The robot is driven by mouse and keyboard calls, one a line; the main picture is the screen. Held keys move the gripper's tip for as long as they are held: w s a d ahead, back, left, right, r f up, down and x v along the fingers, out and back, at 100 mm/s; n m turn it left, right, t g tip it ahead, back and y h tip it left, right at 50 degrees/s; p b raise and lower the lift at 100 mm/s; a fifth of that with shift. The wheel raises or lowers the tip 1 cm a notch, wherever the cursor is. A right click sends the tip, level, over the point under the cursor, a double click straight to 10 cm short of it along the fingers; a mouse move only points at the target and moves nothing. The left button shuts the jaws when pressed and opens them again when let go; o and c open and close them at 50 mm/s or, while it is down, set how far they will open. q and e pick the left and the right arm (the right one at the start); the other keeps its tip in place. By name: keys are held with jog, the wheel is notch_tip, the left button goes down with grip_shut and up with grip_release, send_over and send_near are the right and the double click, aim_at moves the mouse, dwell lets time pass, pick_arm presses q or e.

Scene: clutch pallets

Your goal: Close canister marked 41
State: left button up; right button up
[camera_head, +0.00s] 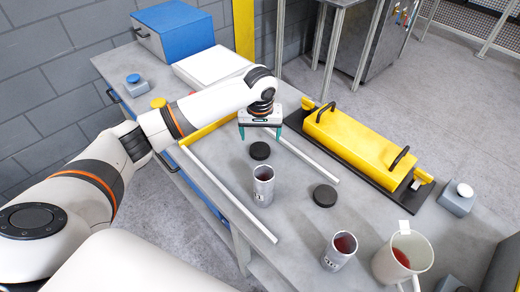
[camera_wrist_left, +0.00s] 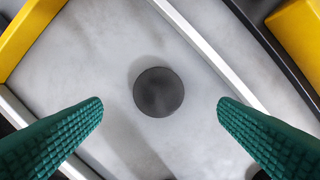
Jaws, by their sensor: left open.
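My left gripper (camera_head: 260,136) is open and empty, pointing down above the table. One black round lid (camera_head: 260,151) lies flat below it. In the left wrist view this lid (camera_wrist_left: 158,92) shows between the two green fingers, apart from both. A grey canister (camera_head: 263,187) stands upright and open in front of that lid, with dark red contents and a small label. A second open canister (camera_head: 339,252) with red contents stands nearer the front. The labels are too small to read surely. My right gripper is not in view.
White rails (camera_head: 230,196) border the work area on the grey table. A yellow case (camera_head: 358,140) with black handles lies at the right. A white mug (camera_head: 402,257) with red contents stands at the front right. A blue box (camera_head: 173,30) is at the back.

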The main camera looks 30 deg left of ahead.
aim_at(260, 149)
pick_arm(q)
jog(key=shift+w+f, duration=0.1)
jog(key=shift+f, duration=0.6)
jog(key=shift+f, duration=0.1)
jog(key=f, duration=0.5)
jog(key=shift+w+a+p, duration=0.2)
jog(key=shift+a+p, duration=0.05)
jog(key=shift+p, duration=0.05)
jog(key=c, duration=1.1)
jog(key=shift+o, duration=0.2)
notch_tip(260, 149, up, 10)
